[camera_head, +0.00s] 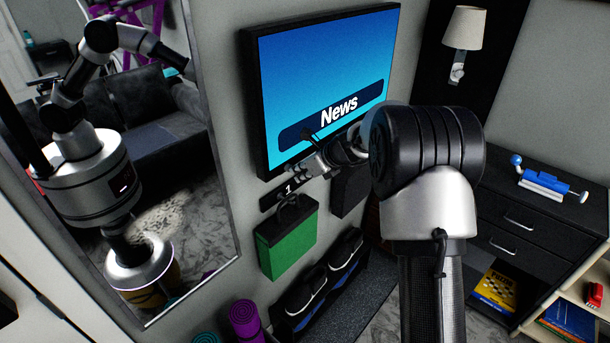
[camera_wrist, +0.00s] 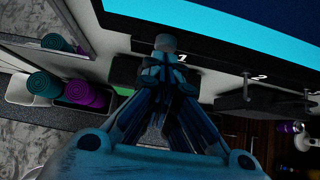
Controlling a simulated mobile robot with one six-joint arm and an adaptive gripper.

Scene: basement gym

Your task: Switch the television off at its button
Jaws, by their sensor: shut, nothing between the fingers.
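The television (camera_head: 325,80) hangs on the wall with its screen lit blue, showing a "News" banner. In the wrist view its lit screen (camera_wrist: 215,30) and dark lower frame cross the top. My gripper (camera_head: 299,171) is shut and empty at the television's lower edge, toward the left; whether it touches the frame I cannot tell. In the wrist view my gripper (camera_wrist: 165,62) points at the lower frame. A small grey rounded shape shows at its tips; I cannot tell whether it is the button or part of my fingers. I see no button clearly elsewhere.
Just below the television is a numbered hook rail (camera_wrist: 260,84) with a green bag (camera_head: 286,243) hanging from it. A shoe rack (camera_head: 320,290) and rolled mats (camera_head: 245,318) stand lower. A mirror (camera_head: 215,170) is at left, a dark drawer unit (camera_head: 530,235) at right.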

